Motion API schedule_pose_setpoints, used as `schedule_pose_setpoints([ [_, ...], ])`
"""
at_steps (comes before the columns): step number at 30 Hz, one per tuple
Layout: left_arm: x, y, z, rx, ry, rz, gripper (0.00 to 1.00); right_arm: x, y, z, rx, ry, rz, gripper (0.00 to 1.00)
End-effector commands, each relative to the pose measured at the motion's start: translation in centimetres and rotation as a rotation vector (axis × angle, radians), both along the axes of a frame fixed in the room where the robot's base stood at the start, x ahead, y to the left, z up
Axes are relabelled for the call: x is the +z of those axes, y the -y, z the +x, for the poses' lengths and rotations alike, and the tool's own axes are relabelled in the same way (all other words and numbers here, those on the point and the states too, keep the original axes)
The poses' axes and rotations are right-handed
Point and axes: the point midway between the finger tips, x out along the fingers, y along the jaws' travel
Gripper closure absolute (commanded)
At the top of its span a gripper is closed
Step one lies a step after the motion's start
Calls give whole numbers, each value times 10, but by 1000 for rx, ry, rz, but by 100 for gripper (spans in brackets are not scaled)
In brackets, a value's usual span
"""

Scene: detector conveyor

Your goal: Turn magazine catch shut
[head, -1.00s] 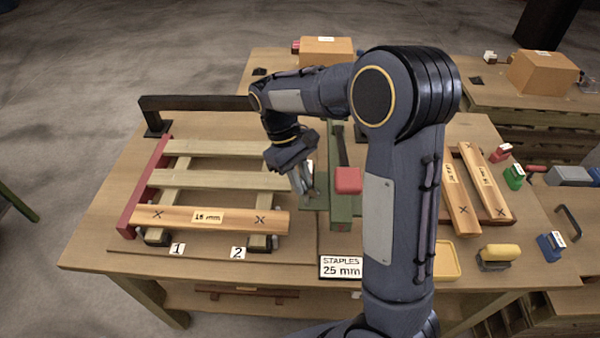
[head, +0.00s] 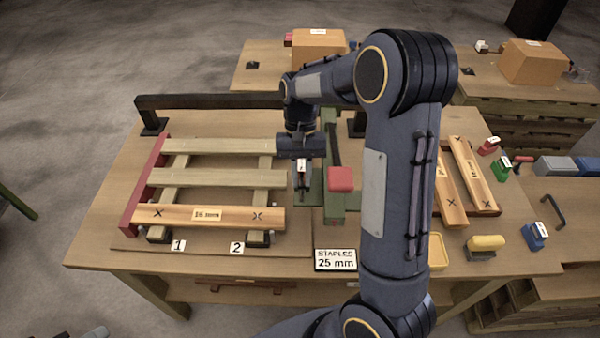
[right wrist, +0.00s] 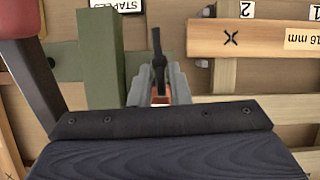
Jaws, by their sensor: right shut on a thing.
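The green stapling tool (head: 333,205) stands right of the pallet frame, with a red knob (head: 340,179) on its dark lever. The tool's green body also shows in the right wrist view (right wrist: 98,65). My right gripper (head: 303,187) points down at the tool's left side. In the right wrist view the right gripper (right wrist: 158,75) is shut on a thin dark catch lever (right wrist: 157,45), whose free end sticks out beyond the fingertips. A bit of orange shows between the fingers. The rest of the catch is hidden by the fingers. My left gripper is not seen.
The pallet frame with a board marked 16 mm (head: 207,215) lies to the left. A STAPLES 25 mm sign (head: 336,260) stands in front. Two loose boards (head: 470,175) lie to the right, partly behind my arm. A black rail (head: 215,101) spans the back.

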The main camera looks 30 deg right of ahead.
Motion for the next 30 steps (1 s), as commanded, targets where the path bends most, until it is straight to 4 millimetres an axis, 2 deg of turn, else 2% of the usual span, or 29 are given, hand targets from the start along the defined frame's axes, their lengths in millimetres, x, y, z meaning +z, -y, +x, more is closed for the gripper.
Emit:
schedule_pose_setpoints([
  [7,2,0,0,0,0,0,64,1,2,0,-62,5,-1,100],
  [21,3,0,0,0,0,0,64,1,2,0,-74,5,-2,100],
  [22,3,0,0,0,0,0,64,1,2,0,-74,5,-2,81],
  [24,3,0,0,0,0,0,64,1,2,0,-74,4,-1,72],
  [30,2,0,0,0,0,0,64,0,2,0,-73,2,-1,71],
])
